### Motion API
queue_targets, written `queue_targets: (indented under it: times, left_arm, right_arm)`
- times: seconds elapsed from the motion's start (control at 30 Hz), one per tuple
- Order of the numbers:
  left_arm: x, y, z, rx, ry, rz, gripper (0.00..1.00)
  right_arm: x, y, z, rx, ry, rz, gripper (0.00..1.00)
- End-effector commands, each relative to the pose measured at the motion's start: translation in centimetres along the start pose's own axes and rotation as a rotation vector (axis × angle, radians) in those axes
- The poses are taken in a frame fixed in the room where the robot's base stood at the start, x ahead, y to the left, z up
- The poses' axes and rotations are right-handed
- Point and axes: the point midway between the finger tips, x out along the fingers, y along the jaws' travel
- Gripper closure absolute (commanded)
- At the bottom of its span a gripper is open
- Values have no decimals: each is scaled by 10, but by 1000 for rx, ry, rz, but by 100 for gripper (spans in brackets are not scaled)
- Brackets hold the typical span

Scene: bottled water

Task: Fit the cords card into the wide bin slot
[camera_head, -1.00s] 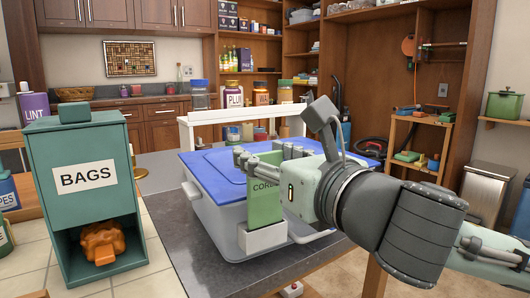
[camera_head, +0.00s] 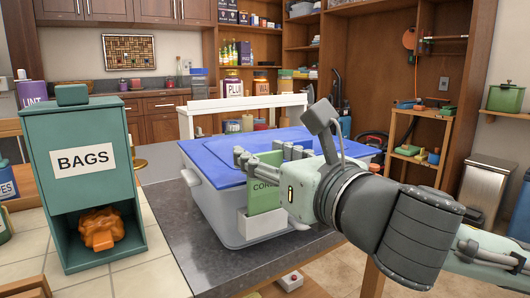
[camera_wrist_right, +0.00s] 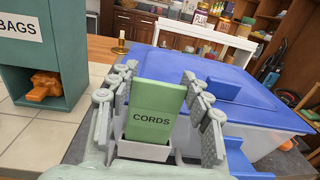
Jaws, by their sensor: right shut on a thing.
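The green cords card (camera_head: 265,190) stands upright at the front of the grey bin (camera_head: 215,205) with a blue lid (camera_head: 215,165). Its lower end is inside a white slot holder (camera_head: 262,223) on the bin's front, and that bottom edge is hidden. In the right wrist view the card (camera_wrist_right: 153,112) faces me with its CORDS label, above the white holder (camera_wrist_right: 145,150). My right gripper (camera_head: 265,153) is shut on the card, with its fingers at the card's two sides near the top. My left gripper is not in view.
A green BAGS dispenser (camera_head: 85,175) with an orange bundle (camera_head: 101,228) stands to the left. The bin rests on a dark countertop (camera_head: 170,225). A white frame (camera_head: 245,103) stands behind the bin. Shelves and a small wooden rack (camera_head: 425,135) are farther back.

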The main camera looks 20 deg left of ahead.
Motion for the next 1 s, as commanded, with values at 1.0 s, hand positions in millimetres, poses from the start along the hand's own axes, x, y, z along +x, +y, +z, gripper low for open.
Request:
queue_targets:
  times: [1.0]
  left_arm:
    - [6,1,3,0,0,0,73]
  right_arm:
    - [-6,0,-10,-1,0,0,26]
